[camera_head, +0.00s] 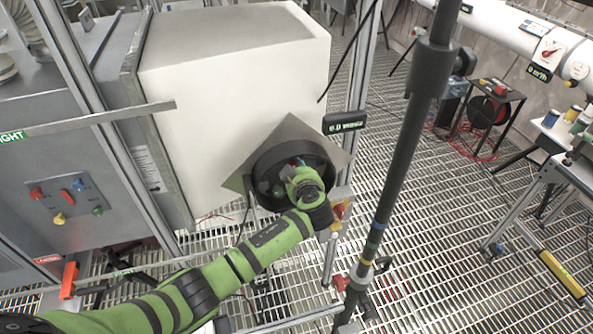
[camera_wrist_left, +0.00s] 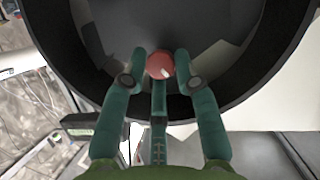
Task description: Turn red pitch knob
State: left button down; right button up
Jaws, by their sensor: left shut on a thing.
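The red pitch knob (camera_wrist_left: 160,65) is a small round red ball inside a dark round housing (camera_wrist_left: 255,60). In the head view the housing (camera_head: 257,160) sits on a diamond-shaped grey plate at the lower right of a white box. My left gripper (camera_wrist_left: 160,68) reaches into the housing, with green fingers on both sides of the knob and a third below it. It is shut on the knob. In the head view my left gripper (camera_head: 292,172) hides most of what is inside the housing. My right gripper is not in view.
The white box (camera_head: 235,90) stands behind the housing. A dark upright pole (camera_head: 395,180) stands to the right of my gripper. A panel with several coloured knobs (camera_head: 68,198) is at the left. Open metal grating (camera_head: 450,230) covers the floor at the right.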

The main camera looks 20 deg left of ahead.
pick_arm(q)
jog(key=shift+s+d+f+m+g+y+b, duration=0.1)
jog(key=shift+f+m+g+y+b, duration=0.2)
jog(key=shift+m+b, duration=0.4)
jog(key=shift+w+f+m+g+y+b, duration=0.1)
jog(key=shift+m+g+y+b, duration=0.35)
jog(key=shift+b, duration=0.5)
jog(key=shift+s+d+f+m+g+y+b, duration=0.15)
jog(key=shift+m+g+y+b, duration=0.15)
jog(key=shift+m+b, duration=0.45)
jog(key=shift+a, duration=0.1)
jog(key=c, duration=1)
grip_release()
jog(key=shift+r, duration=0.35)
